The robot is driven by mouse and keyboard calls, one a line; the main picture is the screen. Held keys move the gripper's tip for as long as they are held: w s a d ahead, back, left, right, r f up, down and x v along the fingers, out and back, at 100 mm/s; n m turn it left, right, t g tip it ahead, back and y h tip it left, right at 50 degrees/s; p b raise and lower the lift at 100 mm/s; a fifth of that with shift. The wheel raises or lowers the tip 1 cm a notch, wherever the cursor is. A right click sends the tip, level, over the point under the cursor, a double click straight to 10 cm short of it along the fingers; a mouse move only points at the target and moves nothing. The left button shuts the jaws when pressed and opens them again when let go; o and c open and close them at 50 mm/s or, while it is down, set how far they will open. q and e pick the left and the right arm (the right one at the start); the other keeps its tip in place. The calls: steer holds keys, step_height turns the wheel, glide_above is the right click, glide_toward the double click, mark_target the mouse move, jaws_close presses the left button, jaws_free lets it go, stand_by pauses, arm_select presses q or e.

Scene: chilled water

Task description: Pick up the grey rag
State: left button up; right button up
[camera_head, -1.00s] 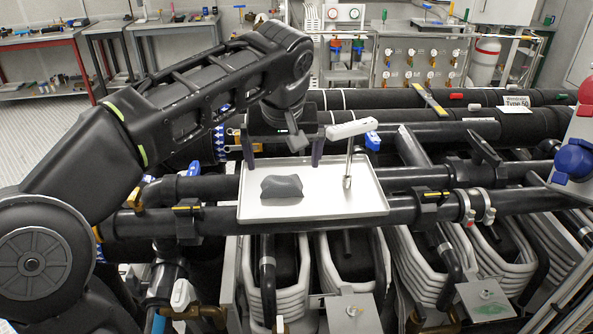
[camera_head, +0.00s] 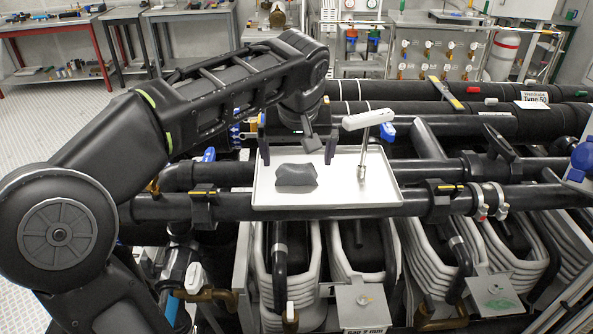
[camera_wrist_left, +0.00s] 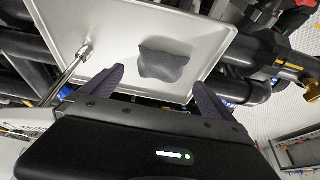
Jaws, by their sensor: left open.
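The grey rag (camera_head: 296,175) lies as a small rumpled lump on the left part of a white tray (camera_head: 330,198). In the left wrist view the rag (camera_wrist_left: 163,62) lies on the tray (camera_wrist_left: 200,35), ahead of the fingertips and between their lines. My left gripper (camera_head: 297,156) is open and empty above the tray's back part, just behind the rag and apart from it. Its two dark fingers (camera_wrist_left: 158,80) also show in the left wrist view. My right gripper is not in view.
A metal post with a white handle (camera_head: 368,119) stands on the tray's right part, close to my left gripper. Black pipes (camera_head: 330,212) run under and behind the tray. A blue valve handle (camera_head: 388,131) is behind the tray at right. White coiled tubes (camera_head: 305,265) lie below.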

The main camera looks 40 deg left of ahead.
mark_target(296, 168)
arm_select(q)
steer(key=p+x, duration=0.1)
steer(key=x, duration=0.3)
steer(key=shift+a+f, duration=0.15)
steer(key=shift+f, duration=0.15)
steer(key=shift+c, duration=0.3)
steer(key=c, duration=1.2)
